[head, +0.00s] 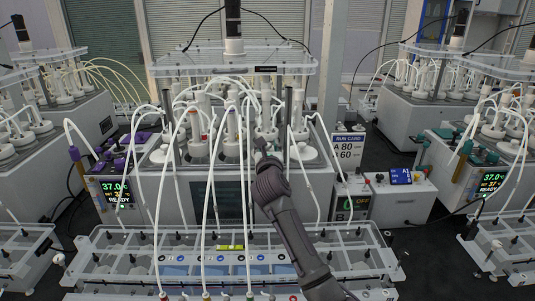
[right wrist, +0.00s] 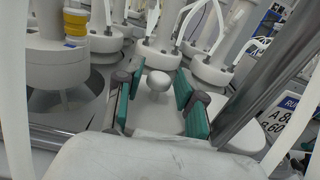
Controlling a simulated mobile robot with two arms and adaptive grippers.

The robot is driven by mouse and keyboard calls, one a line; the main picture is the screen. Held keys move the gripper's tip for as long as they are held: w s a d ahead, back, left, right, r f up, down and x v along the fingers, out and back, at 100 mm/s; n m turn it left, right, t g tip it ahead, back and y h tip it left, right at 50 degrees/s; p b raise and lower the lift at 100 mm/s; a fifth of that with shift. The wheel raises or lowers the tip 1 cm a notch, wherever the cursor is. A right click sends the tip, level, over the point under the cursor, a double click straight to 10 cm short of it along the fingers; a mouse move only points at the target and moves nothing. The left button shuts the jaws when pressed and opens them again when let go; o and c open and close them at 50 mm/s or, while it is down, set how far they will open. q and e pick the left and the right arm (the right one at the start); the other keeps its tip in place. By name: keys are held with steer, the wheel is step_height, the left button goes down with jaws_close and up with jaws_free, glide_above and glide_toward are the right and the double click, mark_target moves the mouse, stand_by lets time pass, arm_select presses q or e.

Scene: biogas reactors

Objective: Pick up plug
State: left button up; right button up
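A small white round-headed plug (right wrist: 158,81) stands up from a white surface in the right wrist view. It sits between the two teal-padded fingers of my right gripper (head: 263,147). The fingers are apart, with a visible gap on both sides of the plug's head. In the head view the right arm reaches up to the middle reactor unit (head: 160,205), and the gripper is small and dark among white vessels and tubes. The plug cannot be made out there. My left gripper is in neither view.
White vessels and looping tubes crowd around the right gripper. A metal post (right wrist: 255,85) stands close on its right in the wrist view. A clear rack (head: 110,268) lies in front of the unit. A run card sign (head: 347,147) stands to the right.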

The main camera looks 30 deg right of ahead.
jaws_close()
steer(key=shift+r, duration=0.15)
